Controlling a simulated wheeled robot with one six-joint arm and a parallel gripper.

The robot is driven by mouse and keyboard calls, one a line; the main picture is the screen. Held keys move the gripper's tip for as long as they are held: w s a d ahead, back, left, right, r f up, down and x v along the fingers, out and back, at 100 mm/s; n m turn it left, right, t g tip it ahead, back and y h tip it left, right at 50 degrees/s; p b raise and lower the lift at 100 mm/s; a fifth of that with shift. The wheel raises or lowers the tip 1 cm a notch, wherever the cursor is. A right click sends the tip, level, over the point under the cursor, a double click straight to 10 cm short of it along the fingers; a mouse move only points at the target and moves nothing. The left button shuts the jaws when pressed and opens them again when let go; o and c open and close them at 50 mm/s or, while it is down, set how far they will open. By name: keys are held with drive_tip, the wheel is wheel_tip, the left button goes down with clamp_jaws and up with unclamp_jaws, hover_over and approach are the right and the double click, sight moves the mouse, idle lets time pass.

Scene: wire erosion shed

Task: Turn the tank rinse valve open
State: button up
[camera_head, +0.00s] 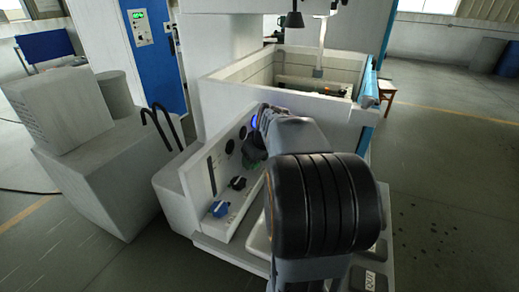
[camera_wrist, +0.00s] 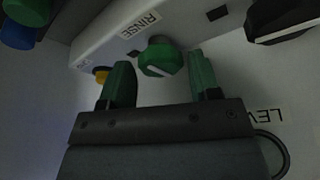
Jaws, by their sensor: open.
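The rinse valve is a green knob (camera_wrist: 158,56) with a pale pointer line, beside a label reading RINSE (camera_wrist: 140,24) in the wrist view. My gripper (camera_wrist: 160,66) is open, with one greenish finger to the left and one to the right of the knob. Gaps show between the knob and both fingers, and nothing is held. I cannot tell how deep the fingertips reach along the knob. In the head view my gripper (camera_head: 256,152) is at the machine's front panel, and my arm hides much of that area.
A black knob (camera_wrist: 285,22) is to the right, and a blue knob (camera_wrist: 16,34) and yellow part (camera_wrist: 101,75) to the left. The head view shows the panel's blue knob (camera_head: 219,208) and black knob (camera_head: 238,183) lower down, and an open tank (camera_head: 335,108) behind.

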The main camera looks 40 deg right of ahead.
drive_tip(key=v, duration=1.3)
drive_tip(key=shift+s, duration=0.1)
